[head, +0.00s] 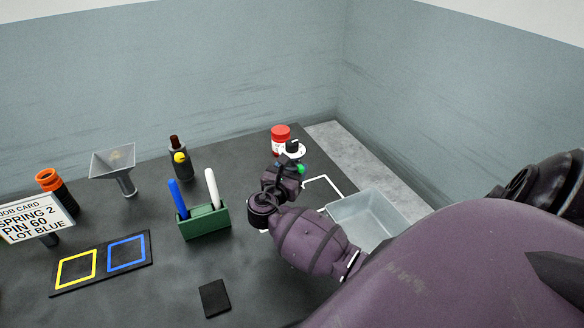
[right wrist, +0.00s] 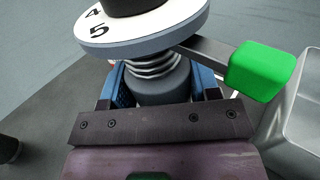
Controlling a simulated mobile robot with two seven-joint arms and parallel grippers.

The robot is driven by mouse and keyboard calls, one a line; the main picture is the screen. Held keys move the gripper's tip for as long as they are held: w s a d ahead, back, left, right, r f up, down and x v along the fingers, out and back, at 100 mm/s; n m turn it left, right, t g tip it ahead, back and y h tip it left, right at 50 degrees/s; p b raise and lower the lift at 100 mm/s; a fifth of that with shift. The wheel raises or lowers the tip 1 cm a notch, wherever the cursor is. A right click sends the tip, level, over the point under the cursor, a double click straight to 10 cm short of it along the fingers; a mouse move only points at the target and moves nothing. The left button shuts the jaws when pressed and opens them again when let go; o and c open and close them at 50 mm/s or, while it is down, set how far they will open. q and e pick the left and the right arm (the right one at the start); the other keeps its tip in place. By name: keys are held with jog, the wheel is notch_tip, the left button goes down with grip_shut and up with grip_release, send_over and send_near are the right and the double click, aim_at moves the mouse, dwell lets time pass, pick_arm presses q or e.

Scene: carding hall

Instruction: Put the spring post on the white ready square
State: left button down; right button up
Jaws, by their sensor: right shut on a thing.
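The spring post (head: 293,152) has a dark knob, a white numbered disc, a coil spring and a side lever with a green end. My right gripper (head: 287,172) is shut on it, at the back right of the dark table. In the right wrist view the spring post (right wrist: 155,64) stands between the blue fingers of the right gripper (right wrist: 157,85), below the disc. Its foot is hidden, so I cannot tell whether it touches the table. The white ready square (head: 330,182) shows as a white outline just right of the gripper, partly hidden by my arm. My left gripper is out of view.
A red-lidded jar (head: 279,131) stands close behind the post. A clear tray (head: 345,213) lies right of the square. A green holder (head: 204,222) with blue and white sticks, a bottle (head: 181,168), a hopper (head: 125,183) and a yellow-and-blue-square mat (head: 101,262) are to the left.

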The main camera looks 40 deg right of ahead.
notch_tip(320, 180, down, 10)
jog(key=shift+b, duration=0.5)
jog(key=shift+f, duration=0.1)
jog(key=o, duration=1.2)
jog(key=p+v, duration=0.2)
jog(key=v, duration=1)
jog(key=shift+s, duration=0.1)
